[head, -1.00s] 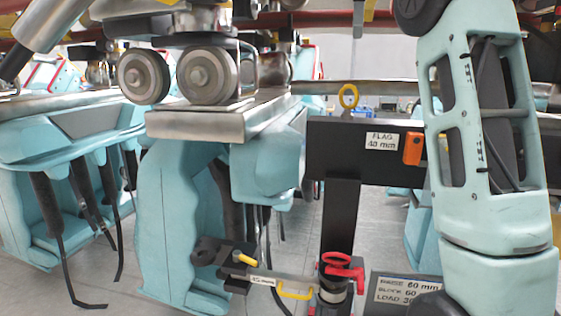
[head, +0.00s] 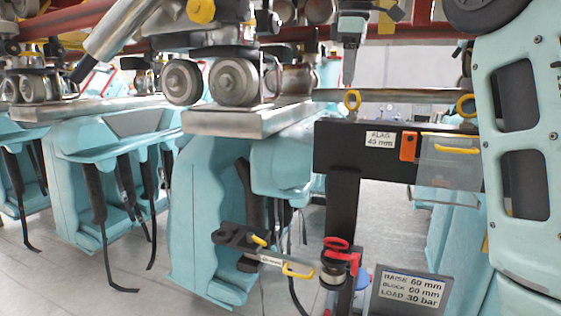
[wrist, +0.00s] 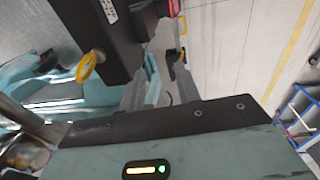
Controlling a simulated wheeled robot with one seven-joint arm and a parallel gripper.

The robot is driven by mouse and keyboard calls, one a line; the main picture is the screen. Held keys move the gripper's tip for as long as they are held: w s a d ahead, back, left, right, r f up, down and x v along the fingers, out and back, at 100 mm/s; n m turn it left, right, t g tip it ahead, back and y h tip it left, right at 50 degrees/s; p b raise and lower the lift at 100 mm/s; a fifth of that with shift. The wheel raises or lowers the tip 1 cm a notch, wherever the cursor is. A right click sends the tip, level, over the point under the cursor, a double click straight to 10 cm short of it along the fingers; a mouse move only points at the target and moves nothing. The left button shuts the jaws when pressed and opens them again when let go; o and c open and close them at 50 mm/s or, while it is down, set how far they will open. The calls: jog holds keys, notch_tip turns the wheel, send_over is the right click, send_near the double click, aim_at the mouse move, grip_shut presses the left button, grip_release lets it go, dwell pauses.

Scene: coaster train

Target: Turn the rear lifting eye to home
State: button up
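Two yellow lifting eyes stand on top of a black beam (head: 340,140) in the head view. The left eye (head: 352,100) looks narrow, turned partly edge-on; the right eye (head: 466,105) shows a rounder ring. I cannot tell from a marking which is the rear one. My gripper (head: 349,78) points down just above or behind the left eye, seen edge-on. In the wrist view my gripper (wrist: 163,70) has its grey fingers apart with nothing seen between them. One yellow eye (wrist: 87,66) is left of the fingers, apart from them, beside the black beam (wrist: 105,35).
The beam carries a FLAG label (head: 380,139), an orange tag (head: 408,146) and a clear panel (head: 450,165) with a yellow handle. A wheeled carriage (head: 235,80) stands left. Below are a red-handled valve (head: 337,250) and a sign (head: 408,291).

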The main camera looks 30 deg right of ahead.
jog(key=s+a+f+y+b, duration=0.1)
jog(key=a+f+b, duration=0.1)
jog(key=a+f, duration=1.4)
jog(key=a, duration=0.3)
jog(key=shift+s+a+f, duration=0.15)
jog(key=shift+s+a, duration=0.05)
jog(key=shift+s, duration=0.2)
